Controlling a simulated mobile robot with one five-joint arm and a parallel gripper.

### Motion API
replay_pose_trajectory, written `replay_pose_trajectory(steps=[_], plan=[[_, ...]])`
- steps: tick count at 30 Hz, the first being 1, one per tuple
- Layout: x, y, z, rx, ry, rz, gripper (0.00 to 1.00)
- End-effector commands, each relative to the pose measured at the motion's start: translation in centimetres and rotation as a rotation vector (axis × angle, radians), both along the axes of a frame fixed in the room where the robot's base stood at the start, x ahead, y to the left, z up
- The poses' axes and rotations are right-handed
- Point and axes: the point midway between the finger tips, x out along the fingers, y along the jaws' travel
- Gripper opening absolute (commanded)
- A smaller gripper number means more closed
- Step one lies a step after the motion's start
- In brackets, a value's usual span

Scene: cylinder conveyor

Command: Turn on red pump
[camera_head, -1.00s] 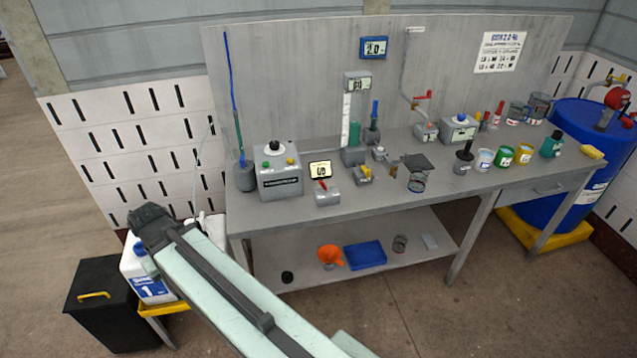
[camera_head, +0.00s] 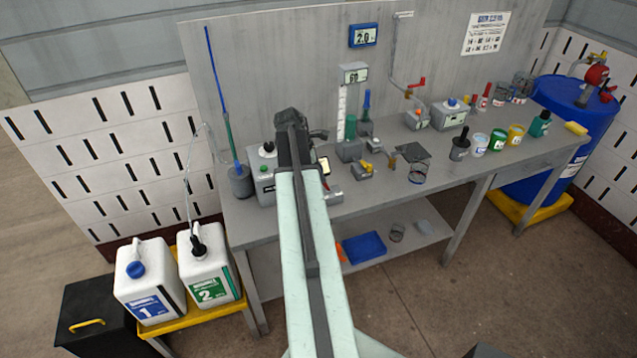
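A red pump (camera_head: 597,74) sits on top of the blue drum (camera_head: 563,122) at the far right, with a grey pipe on its left side. My pale green arm reaches up from the bottom centre to the bench's left half. Its dark end (camera_head: 293,143) appears in front of the grey control box, far left of the pump. No gripper fingers can be made out there, so I cannot see whether my gripper is open or shut.
The grey bench (camera_head: 440,187) holds small devices, cups and jars. A red-handled valve (camera_head: 415,85) is on the back panel's pipe. White canisters 1 (camera_head: 148,280) and 2 (camera_head: 207,268) stand on a yellow tray at lower left.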

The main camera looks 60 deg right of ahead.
Motion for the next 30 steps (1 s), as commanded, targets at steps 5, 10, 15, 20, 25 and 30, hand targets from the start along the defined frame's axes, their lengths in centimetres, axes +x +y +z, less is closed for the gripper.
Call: replay_pose_trajectory(steps=[5, 10, 15, 20, 25, 30], plan=[[0.1, -0.3, -2.2, 0.0, -0.001, 0.006, 0.35], [-0.5, -1.1, -5.2, 0.0, -0.002, 0.008, 0.35], [-1.0, -1.9, -7.2, 0.0, -0.002, 0.008, 0.35], [-1.1, -2.0, -7.2, 0.0, -0.002, 0.009, 0.35], [-1.1, -2.0, -7.1, 0.0, -0.002, 0.009, 0.21], [-1.0, -2.0, -7.1, 0.0, -0.002, 0.01, 0.0]])
